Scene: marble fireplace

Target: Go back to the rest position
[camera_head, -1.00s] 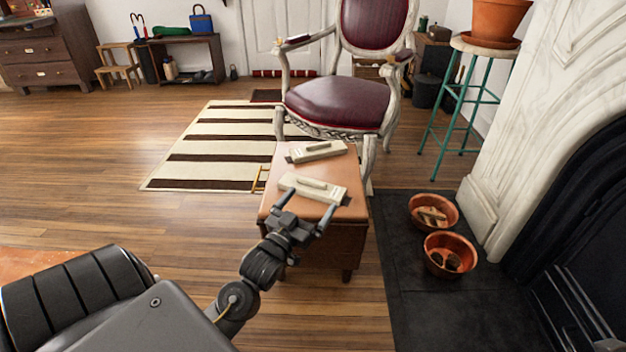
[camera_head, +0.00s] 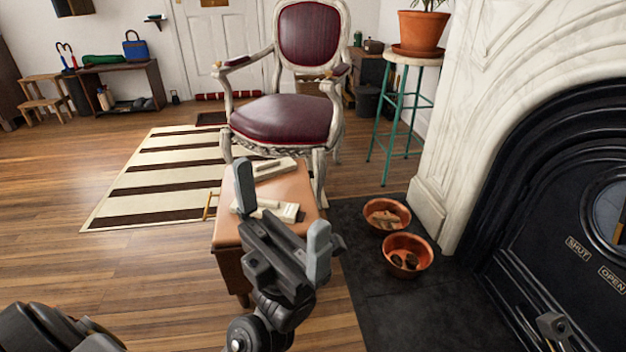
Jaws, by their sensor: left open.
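My left gripper (camera_head: 282,213) stands in the lower middle of the head view. Its two grey fingers are spread wide apart, and nothing is seen between them but the background. It shows in front of a small brown leather-topped table (camera_head: 228,225), covering part of its top and front. Two cream box-like objects lie on that table, the far one (camera_head: 275,168) and the near one (camera_head: 280,211). The gripper partly hides the near one. I cannot tell how far the fingers are from it. My right gripper is not in view.
A carved armchair (camera_head: 285,118) stands behind the table. Two terracotta bowls (camera_head: 407,243) sit on the dark hearth (camera_head: 385,300), beside the marble fireplace (camera_head: 455,160). A teal-legged stool (camera_head: 405,105) holds a potted plant. Wooden floor at left is clear around the striped rug (camera_head: 150,185).

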